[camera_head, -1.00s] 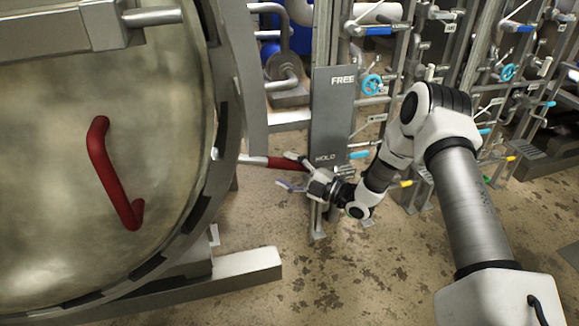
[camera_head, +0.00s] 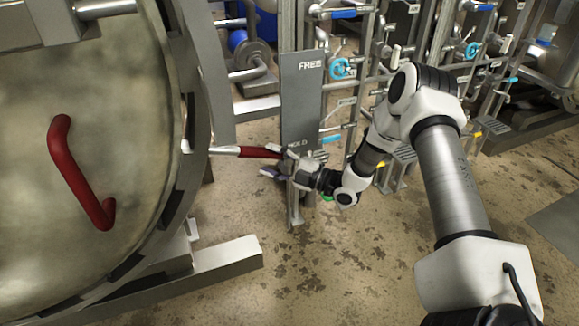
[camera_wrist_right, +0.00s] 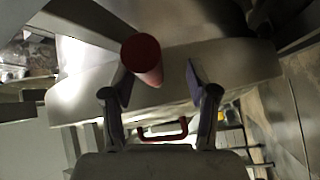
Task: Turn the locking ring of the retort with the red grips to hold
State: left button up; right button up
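The locking ring (camera_head: 183,45) is the grey rim around the large round retort door. A lever with a red grip (camera_head: 258,153) sticks out from it to the right, its end beside the HOLD mark on the grey FREE/HOLD plate (camera_head: 302,95). My right gripper (camera_head: 277,162) is at the outer end of this grip. In the right wrist view a red grip (camera_wrist_right: 142,57) shows end-on between the spread fingers of my right gripper (camera_wrist_right: 157,76), nearer the left finger, with a gap to the right one. My left gripper is not in view.
A red bracket handle (camera_head: 75,175) is on the door face; a red handle (camera_wrist_right: 165,132) also shows in the right wrist view. A grey foot beam (camera_head: 228,262) lies on the floor below the retort. Pipe racks with blue valve wheels (camera_head: 343,68) stand behind. The floor at front centre is clear.

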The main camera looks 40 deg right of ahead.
jog(key=v, duration=0.9)
